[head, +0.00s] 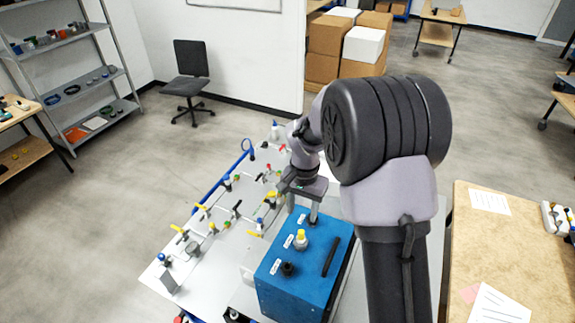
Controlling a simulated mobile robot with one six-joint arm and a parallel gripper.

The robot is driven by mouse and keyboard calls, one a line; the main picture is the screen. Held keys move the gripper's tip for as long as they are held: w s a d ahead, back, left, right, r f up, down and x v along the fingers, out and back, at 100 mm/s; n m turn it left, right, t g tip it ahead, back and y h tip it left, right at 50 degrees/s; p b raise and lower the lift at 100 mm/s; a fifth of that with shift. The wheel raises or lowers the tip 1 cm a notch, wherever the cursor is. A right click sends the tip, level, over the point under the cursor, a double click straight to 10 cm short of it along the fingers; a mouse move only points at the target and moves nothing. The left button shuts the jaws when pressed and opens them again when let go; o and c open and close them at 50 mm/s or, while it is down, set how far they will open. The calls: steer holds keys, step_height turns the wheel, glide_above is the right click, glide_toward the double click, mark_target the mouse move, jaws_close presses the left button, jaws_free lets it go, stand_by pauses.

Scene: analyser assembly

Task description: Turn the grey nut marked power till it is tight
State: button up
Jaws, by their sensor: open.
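A blue box (286,293) stands on the light bench in the head view. Its top carries a fitting with a yellow cap (301,237), a dark round fitting (287,268) and a black handle (331,257). Small white labels (275,267) lie beside the fittings, too small to read. My gripper (303,214) points down at the far end of the box top, with its two fingers apart. A dark fitting shows by the fingertips, partly hidden. I cannot tell which part is the grey power nut, nor whether the fingers touch it.
A panel (222,216) with several coloured valves and pipes lies left of the box. A wooden table (510,251) with papers stands at the right. A chair (188,82) and shelving (80,70) are farther back, with open floor between.

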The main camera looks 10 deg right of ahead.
mark_target(301, 239)
steer(key=shift+s+f, duration=0.15)
steer(key=shift+f, duration=0.15)
steer(key=shift+s+a+f+b, duration=0.1)
steer(key=shift+s+f+b, duration=0.5)
steer(key=shift+b, duration=0.3)
steer(key=f+b, duration=0.6)
steer(key=f, duration=0.1)
steer(key=f+b, duration=0.3)
steer(key=f, duration=0.1)
steer(key=shift+w+f, duration=0.25)
steer(key=shift+w, duration=0.05)
steer(key=shift+r, duration=0.1)
